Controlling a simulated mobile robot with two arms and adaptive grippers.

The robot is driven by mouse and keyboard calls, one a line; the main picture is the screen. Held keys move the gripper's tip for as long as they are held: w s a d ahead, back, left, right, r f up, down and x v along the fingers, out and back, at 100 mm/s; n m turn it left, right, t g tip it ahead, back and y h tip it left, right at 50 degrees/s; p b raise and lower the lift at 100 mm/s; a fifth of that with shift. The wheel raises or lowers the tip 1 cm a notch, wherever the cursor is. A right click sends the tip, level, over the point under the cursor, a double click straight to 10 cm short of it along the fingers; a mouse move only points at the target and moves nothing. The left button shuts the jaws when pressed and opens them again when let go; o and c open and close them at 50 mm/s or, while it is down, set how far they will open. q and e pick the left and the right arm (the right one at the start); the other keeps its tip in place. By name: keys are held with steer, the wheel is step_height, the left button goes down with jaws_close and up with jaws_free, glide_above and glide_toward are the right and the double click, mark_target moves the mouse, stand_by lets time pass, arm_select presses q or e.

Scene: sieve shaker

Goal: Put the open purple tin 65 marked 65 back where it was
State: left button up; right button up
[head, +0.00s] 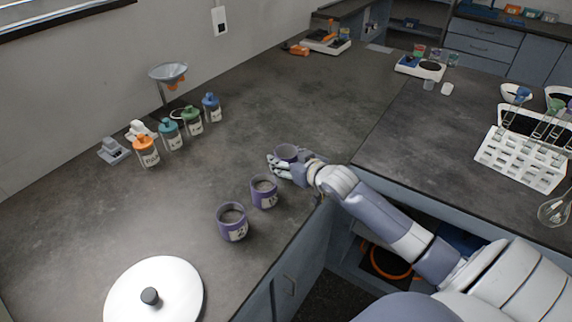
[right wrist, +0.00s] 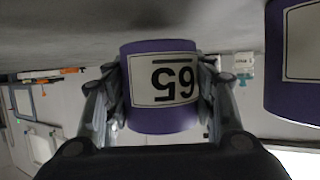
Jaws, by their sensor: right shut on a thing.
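The purple tin 65 (right wrist: 160,88) is in the right wrist view, its white label reading 65 upside down in the picture. My right gripper (right wrist: 162,95) is shut on it, with a finger on each side. In the head view the tin (head: 287,152) shows its open top between the fingers of my right gripper (head: 284,164), near the counter's front edge. I cannot tell whether it touches the counter. Two other open purple tins stand to its lower left, a nearer one (head: 232,222) and a farther one (head: 264,192). My left gripper is not in view.
A white round lid-like disc (head: 154,292) with a dark knob lies at the front left. Several capped bottles, one orange-topped (head: 146,152), stand near the wall beside a funnel stand (head: 168,73). A white rack (head: 520,158) is at right. The counter's middle is clear.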

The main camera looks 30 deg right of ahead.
steer(key=shift+f, duration=0.85)
steer(key=o, duration=1.1)
steer(key=shift+c, duration=0.2)
steer(key=shift+o, duration=0.2)
steer(key=v, duration=1.2)
steer(key=shift+s, duration=0.1)
